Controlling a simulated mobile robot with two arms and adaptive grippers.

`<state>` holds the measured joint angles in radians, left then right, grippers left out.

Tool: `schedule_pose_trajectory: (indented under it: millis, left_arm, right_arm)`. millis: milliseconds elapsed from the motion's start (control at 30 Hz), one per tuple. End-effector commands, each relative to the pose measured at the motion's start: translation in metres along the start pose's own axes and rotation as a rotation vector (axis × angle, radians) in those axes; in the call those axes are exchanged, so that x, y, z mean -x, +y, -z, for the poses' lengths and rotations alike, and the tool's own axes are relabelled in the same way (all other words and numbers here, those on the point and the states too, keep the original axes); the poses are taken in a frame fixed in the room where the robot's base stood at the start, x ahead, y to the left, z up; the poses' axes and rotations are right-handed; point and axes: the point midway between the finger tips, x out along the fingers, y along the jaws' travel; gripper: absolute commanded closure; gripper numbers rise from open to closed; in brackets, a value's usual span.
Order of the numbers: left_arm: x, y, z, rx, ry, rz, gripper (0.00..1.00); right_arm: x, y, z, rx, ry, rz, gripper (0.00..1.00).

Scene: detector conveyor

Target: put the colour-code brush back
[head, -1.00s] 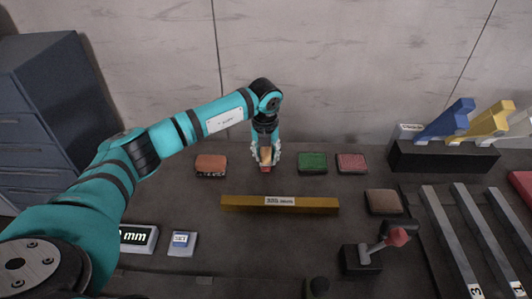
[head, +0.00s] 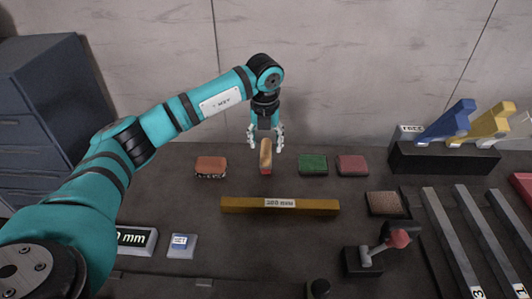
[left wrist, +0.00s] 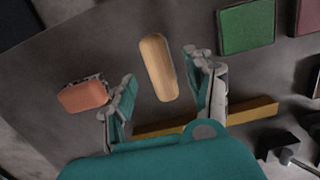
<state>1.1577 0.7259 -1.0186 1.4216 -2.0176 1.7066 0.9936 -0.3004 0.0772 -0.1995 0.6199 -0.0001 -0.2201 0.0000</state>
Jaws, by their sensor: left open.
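A brush with a pale wooden handle and a red underside (head: 265,157) stands on the dark table, between the orange pad and the green pad. In the left wrist view its wooden handle (left wrist: 158,66) lies between and just beyond my open fingers. My left gripper (head: 265,137) is open above and behind the brush, its fingers apart on either side; I see no contact. It also shows in the left wrist view (left wrist: 163,95). My right gripper is not in view.
An orange block (head: 211,166) is left of the brush; green (head: 313,164) and red (head: 351,165) pads are right. A yellow bar (head: 240,205) lies in front. A brown pad (head: 384,203), a small red-tipped device (head: 398,239), grey rails (head: 452,230) and a black rack (head: 440,157) stand right.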

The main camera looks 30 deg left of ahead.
Motion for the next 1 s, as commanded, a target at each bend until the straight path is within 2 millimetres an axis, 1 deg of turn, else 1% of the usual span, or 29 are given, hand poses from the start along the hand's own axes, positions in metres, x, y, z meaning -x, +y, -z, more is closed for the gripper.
schedule_pose_trajectory:
  millis: [33,133,233,333,500,1000]
  left_arm:
    - [0.011,0.000,-0.001,0.000,-0.005,0.002,0.46]
    - [0.030,0.000,-0.001,0.000,-0.003,0.002,0.46]
    - [0.043,0.000,-0.001,0.001,-0.002,0.000,0.46]
    - [0.052,0.000,0.000,0.001,0.000,0.000,0.46]
    - [0.057,0.000,0.000,0.001,0.001,-0.001,0.46]
    - [0.056,0.000,0.000,0.001,0.001,-0.001,0.46]
  right_arm:
    - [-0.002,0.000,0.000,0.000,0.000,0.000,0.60]
    - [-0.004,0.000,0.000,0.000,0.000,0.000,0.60]
    - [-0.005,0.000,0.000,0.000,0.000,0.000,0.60]
    - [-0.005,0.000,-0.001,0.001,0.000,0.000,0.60]
    - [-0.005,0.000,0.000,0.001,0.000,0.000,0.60]
    - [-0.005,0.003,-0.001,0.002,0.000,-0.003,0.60]
